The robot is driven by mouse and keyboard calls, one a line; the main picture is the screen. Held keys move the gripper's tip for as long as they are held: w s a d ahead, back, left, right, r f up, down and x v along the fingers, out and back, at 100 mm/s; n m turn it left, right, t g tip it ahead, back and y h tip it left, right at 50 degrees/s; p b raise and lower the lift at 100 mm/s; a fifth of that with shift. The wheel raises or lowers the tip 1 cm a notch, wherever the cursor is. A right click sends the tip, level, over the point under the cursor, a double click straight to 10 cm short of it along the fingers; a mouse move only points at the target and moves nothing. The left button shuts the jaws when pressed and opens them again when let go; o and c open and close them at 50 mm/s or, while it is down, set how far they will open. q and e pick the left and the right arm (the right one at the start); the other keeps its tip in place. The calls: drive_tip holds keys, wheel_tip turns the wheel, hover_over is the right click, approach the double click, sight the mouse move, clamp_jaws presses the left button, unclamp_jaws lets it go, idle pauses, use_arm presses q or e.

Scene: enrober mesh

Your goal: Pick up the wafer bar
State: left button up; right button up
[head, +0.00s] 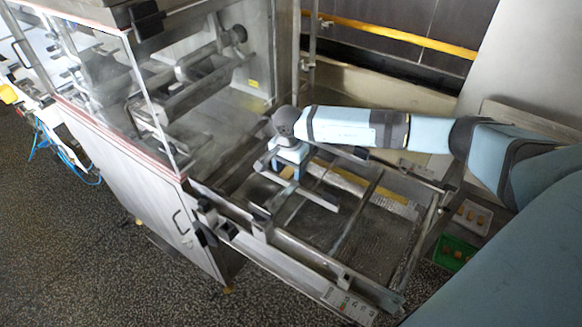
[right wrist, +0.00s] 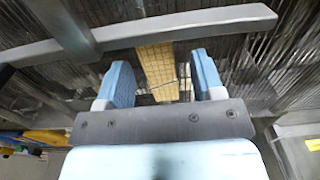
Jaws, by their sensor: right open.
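The wafer bar (right wrist: 158,72) is a tan, grid-patterned strip lying on the wire mesh in the right wrist view. A grey metal bar crosses at its far end. My right gripper (right wrist: 162,80) is open. Its two blue fingers stand to either side of the wafer bar in that view, with gaps on both sides. In the head view my right gripper (head: 287,168) points down over the mesh bed of the machine. A small tan patch shows by its fingers there, but I cannot tell its outline. My left gripper is not in view.
Metal crossbars and side rails (head: 357,213) frame the mesh bed around my right gripper. The clear-panelled machine housing (head: 115,90) stands at left. A green tray (head: 437,257) and a pale tray (head: 485,230), both with small brown pieces, sit at right.

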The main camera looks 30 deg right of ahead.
drive_tip(key=shift+f, duration=0.2)
drive_tip(key=c, duration=0.8)
drive_tip(key=shift+r, duration=0.1)
